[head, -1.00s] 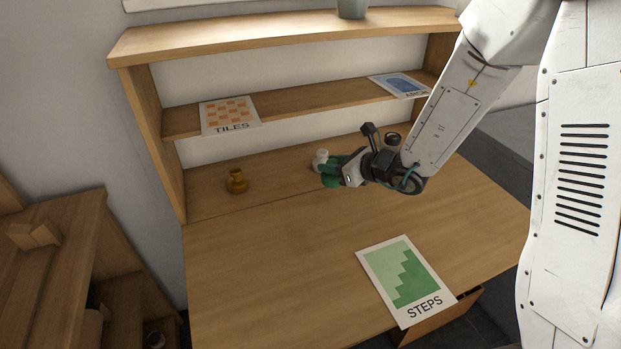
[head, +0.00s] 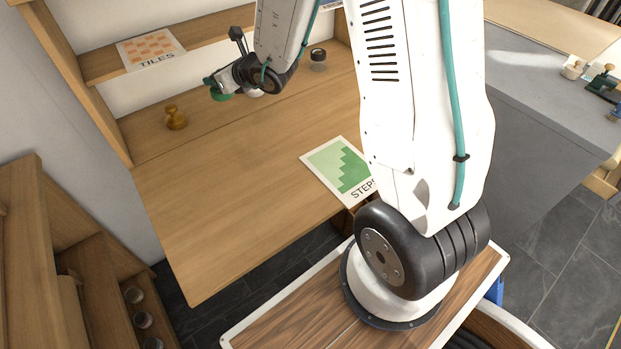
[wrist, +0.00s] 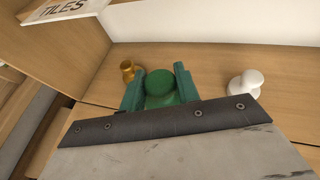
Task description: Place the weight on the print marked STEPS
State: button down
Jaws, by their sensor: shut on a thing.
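My gripper (head: 214,88) is shut on a green weight with a round knob (wrist: 174,86). The green weight also shows under the fingers in the head view (head: 221,96). My gripper is at the back of the desk, between a brass weight (head: 175,118) on its left and a white weight (head: 254,93) on its right. The brass weight (wrist: 128,70) and white weight (wrist: 246,84) also show in the wrist view. The print marked STEPS (head: 325,164), with green stairs, lies flat on the desk's front right. My arm hides its right edge. Nothing is seen on its visible part.
The TILES print (head: 150,48) lies on the shelf above the desk (head: 215,190). A dark-capped jar (head: 318,56) stands at the back right. The desk's middle and front left are clear. A grey counter (head: 545,110) with several small things is at the right.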

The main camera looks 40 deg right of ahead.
aim_at(343, 168)
jog(key=u, duration=0.25)
jog(key=k, duration=1.85)
jog(key=z, duration=0.75)
jog(key=i, duration=0.8)
jog(key=z, duration=0.1)
